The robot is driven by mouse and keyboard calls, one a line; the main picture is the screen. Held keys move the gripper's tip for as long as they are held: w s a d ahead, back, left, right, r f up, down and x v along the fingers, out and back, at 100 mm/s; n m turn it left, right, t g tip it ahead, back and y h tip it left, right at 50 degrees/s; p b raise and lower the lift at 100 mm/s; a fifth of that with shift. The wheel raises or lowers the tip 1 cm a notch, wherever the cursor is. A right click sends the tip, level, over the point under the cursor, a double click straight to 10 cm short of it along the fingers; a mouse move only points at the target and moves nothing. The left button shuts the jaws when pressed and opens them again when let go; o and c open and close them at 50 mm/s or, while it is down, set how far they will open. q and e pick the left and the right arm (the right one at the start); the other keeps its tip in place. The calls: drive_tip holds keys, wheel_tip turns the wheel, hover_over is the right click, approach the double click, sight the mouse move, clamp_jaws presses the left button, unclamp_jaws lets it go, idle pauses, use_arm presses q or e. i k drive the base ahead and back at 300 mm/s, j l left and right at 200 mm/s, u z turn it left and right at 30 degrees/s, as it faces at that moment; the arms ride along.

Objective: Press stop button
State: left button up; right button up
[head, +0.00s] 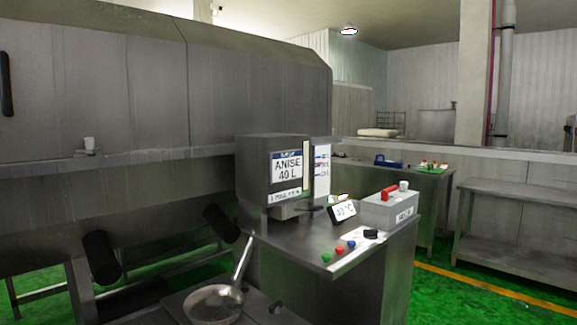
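A metal control console (300,232) stands in the middle of the head view. Along its front right edge sit a green button (326,257), a red button (339,251) and a blue button (351,244) in a row. No writing that marks one as stop is legible; the red one is in the middle. A black knob-like part (371,234) lies just beyond the blue button on a white label strip. Neither of my grippers shows in the view.
A display box (287,165) reading "ANISE 40 L" and a grey box (389,210) with a red part stand on the console. A round metal pan (213,305) with a raised handle sits in front. A large steel drum housing (120,80) fills the left.

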sight(339, 250)
drive_tip(key=l+u, duration=0.1)
drive_tip(key=u, duration=0.35)
drive_tip(key=i+l+u, duration=0.1)
drive_tip(key=u, duration=0.4)
drive_tip(key=l+u, duration=0.1)
drive_tip(key=u, duration=0.35)
drive_tip(key=l+u, duration=0.65)
drive_tip(key=k+l+u, duration=0.15)
drive_tip(key=l, duration=0.25)
drive_tip(key=k+l+u, duration=0.2)
drive_tip(key=l, duration=0.15)
drive_tip(key=k+l, duration=0.1)
drive_tip(key=l, duration=0.3)
drive_tip(key=k+l, duration=0.15)
drive_tip(key=l, duration=0.2)
drive_tip(key=k+l, duration=0.1)
drive_tip(key=l, duration=0.3)
drive_tip(key=k+l+u, duration=0.1)
drive_tip(key=l, duration=0.25)
drive_tip(key=u, duration=0.15)
